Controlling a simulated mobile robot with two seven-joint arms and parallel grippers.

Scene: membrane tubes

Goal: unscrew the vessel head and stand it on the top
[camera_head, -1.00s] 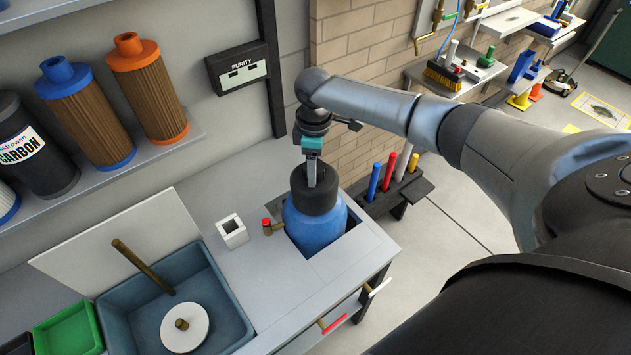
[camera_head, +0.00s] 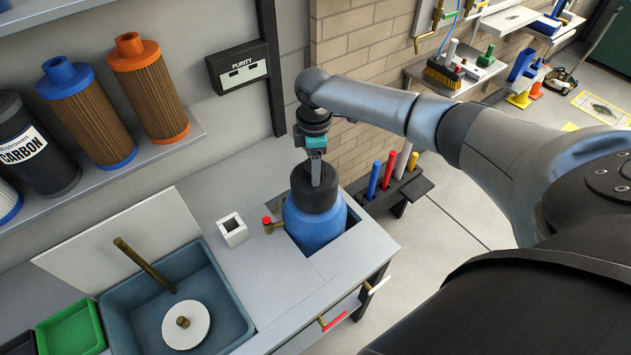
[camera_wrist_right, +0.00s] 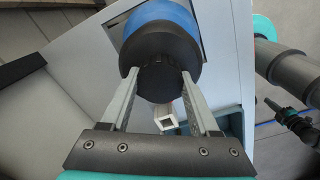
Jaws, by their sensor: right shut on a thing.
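The blue vessel (camera_head: 314,225) sits in a square cut-out in the grey bench top (camera_head: 290,290). Its black head (camera_head: 315,188) is on top of it, upright, and no gap shows between head and vessel. My right gripper (camera_head: 316,172) comes down from above and is shut on the head's upper part. In the right wrist view the two fingers (camera_wrist_right: 157,88) press on opposite sides of the black head (camera_wrist_right: 160,62), with the blue vessel (camera_wrist_right: 158,18) behind it. The far finger is partly hidden in the head view. My left gripper is not in view.
A small white square holder (camera_head: 232,230) and a red-capped brass valve (camera_head: 270,225) stand just left of the vessel. A blue-grey basin (camera_head: 235,310) with a white disc (camera_head: 186,325) is further left. A rack of coloured rods (camera_head: 400,185) stands to the right.

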